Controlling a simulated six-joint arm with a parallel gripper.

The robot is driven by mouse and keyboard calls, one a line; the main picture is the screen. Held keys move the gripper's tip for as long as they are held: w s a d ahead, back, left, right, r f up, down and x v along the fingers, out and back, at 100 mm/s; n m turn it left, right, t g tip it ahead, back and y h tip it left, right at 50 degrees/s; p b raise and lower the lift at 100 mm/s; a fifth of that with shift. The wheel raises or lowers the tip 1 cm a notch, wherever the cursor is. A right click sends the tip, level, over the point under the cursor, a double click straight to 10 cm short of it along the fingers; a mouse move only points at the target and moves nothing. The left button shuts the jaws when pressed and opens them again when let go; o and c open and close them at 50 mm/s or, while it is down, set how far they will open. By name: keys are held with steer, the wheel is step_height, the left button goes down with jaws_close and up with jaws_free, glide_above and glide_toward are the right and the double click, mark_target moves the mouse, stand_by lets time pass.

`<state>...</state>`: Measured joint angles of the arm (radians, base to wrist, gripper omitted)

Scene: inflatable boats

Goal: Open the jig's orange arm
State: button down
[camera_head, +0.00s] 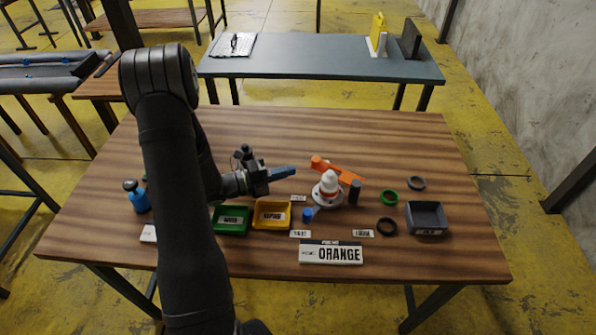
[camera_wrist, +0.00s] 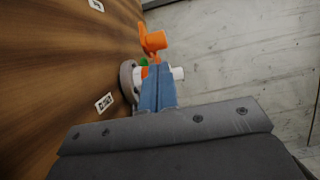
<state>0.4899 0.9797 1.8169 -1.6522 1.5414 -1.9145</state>
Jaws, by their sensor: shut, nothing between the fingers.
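The jig (camera_head: 328,196) stands on the wooden table right of the middle, a round base with a white valve-like piece (camera_head: 329,180) upright on it. Its orange arm (camera_head: 340,169) slants from an orange knob at upper left down to the right, behind the white piece. In the wrist view the orange arm (camera_wrist: 152,40) shows above my fingertips. My gripper (camera_head: 292,171) points right, its blue fingers shut and empty, a short way left of the orange arm. In the wrist view my fingers (camera_wrist: 156,72) hide part of the jig.
A green bin (camera_head: 231,232) and a yellow bin (camera_head: 272,226) stand left of the jig. A dark post (camera_head: 354,190), a green ring (camera_head: 389,198), a black ring (camera_head: 387,226) and a grey bin (camera_head: 441,219) are to its right. A sign reading ORANGE (camera_head: 331,263) stands in front. The table behind is clear.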

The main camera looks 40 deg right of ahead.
steer(key=v, duration=0.2)
steer(key=shift+w+a+r, duration=0.1)
steer(key=shift+a, duration=0.15)
steer(key=a+r+n+t+y, duration=0.2)
steer(key=a+r+t, duration=0.2)
steer(key=a, duration=0.2)
glide_toward(312, 164)
steer(key=shift+n, duration=0.3)
steer(key=x, duration=0.5)
steer(key=shift+f, duration=0.2)
steer(key=shift+d, duration=0.7)
